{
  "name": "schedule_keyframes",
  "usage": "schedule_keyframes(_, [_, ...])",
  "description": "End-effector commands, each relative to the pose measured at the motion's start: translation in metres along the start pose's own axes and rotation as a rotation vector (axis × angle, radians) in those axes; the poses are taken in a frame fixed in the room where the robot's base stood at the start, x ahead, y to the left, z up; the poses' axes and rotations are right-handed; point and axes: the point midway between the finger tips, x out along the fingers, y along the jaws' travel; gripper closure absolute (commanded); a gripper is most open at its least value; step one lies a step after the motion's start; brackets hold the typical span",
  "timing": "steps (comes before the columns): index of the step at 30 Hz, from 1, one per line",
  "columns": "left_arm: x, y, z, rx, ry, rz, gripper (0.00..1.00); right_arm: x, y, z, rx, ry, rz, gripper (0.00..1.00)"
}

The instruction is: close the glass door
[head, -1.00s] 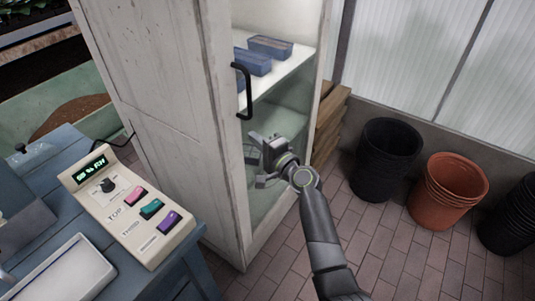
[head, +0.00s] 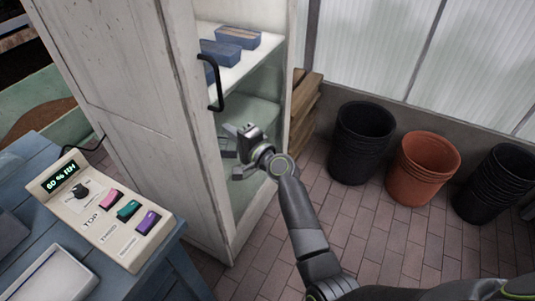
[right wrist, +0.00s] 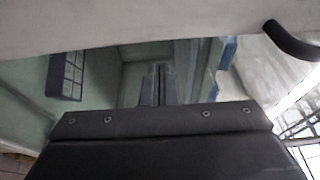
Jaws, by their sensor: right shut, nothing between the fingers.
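The glass door (head: 253,164) is on the front of a tall white cabinet and has a pale wooden frame. Its black curved handle (head: 217,85) sits on the left stile. I cannot tell whether a small gap stands between door and cabinet. My right gripper (head: 236,152) is shut and empty, below and right of the handle, close in front of the glass and apart from the handle. In the right wrist view the shut fingers (right wrist: 158,85) point toward the glass, with the handle (right wrist: 290,40) at the upper right. My left gripper is out of view.
Blue boxes (head: 220,53) lie on a shelf inside. A blue table (head: 25,150) with a button panel (head: 105,211) stands at the left. Black pots (head: 362,140) and an orange pot stack (head: 423,165) stand at the right. Brick floor before the pots is clear.

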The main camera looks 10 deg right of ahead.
Motion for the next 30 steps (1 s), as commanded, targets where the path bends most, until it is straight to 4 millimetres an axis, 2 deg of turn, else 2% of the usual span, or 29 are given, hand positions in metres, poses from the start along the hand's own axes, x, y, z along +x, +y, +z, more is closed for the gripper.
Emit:
schedule_keyframes(1, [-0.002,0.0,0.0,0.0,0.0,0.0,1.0,-0.005,-0.01,0.004,0.006,-0.008,-0.016,1.0])
schedule_keyframes(21, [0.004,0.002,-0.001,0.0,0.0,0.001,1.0,-0.142,0.001,-0.004,0.001,0.005,-0.001,1.0])
schedule_keyframes(25, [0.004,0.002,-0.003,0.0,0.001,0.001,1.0,-0.162,0.002,-0.005,0.0,0.006,0.001,1.0])
schedule_keyframes(30, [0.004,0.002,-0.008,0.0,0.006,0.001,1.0,-0.175,0.001,-0.005,0.002,0.007,0.0,1.0])
